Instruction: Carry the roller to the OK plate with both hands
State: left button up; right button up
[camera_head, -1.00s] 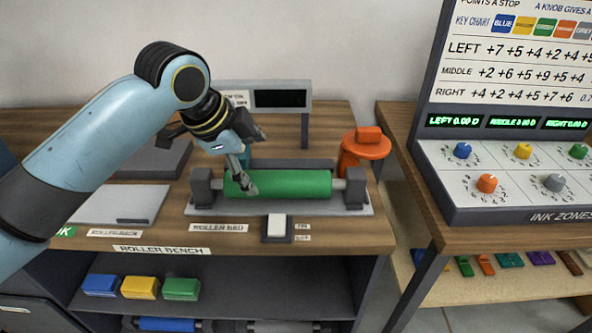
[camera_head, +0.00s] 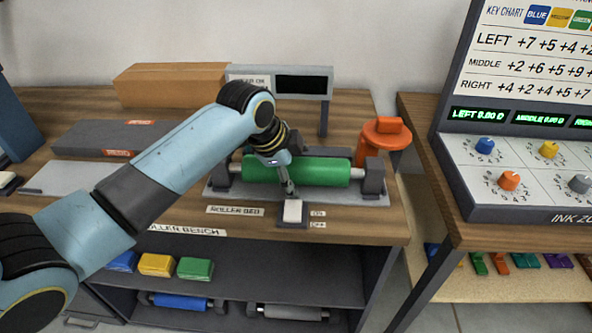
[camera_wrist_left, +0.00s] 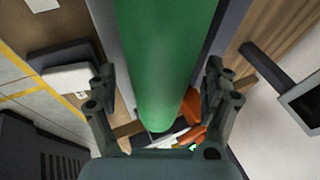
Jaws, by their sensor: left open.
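The green roller (camera_head: 310,170) lies in its roller bed (camera_head: 372,197) on the bench, resting between two dark end supports. In the left wrist view the roller (camera_wrist_left: 165,50) runs between the fingers of my left gripper (camera_wrist_left: 160,88). These fingers are open, one on each side of it; I cannot tell whether they touch it. In the head view my left gripper (camera_head: 288,187) is at the roller's middle, a finger showing at its front. A light grey plate (camera_head: 60,177) lies at the bench's left. No OK label is visible now; my left arm covers the area in front. My right gripper is not in view.
A small white-topped switch box (camera_head: 292,211) sits just in front of the bed. A display on a post (camera_head: 302,84) stands behind it, and an orange knobbed object (camera_head: 385,135) at the right. A cardboard box (camera_head: 170,84) and a dark slab (camera_head: 105,138) are at the back left.

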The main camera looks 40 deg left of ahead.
pick_arm(q)
grip_shut()
jog(key=shift+r, duration=0.1)
dwell(0.4)
jog(key=shift+r, duration=0.1)
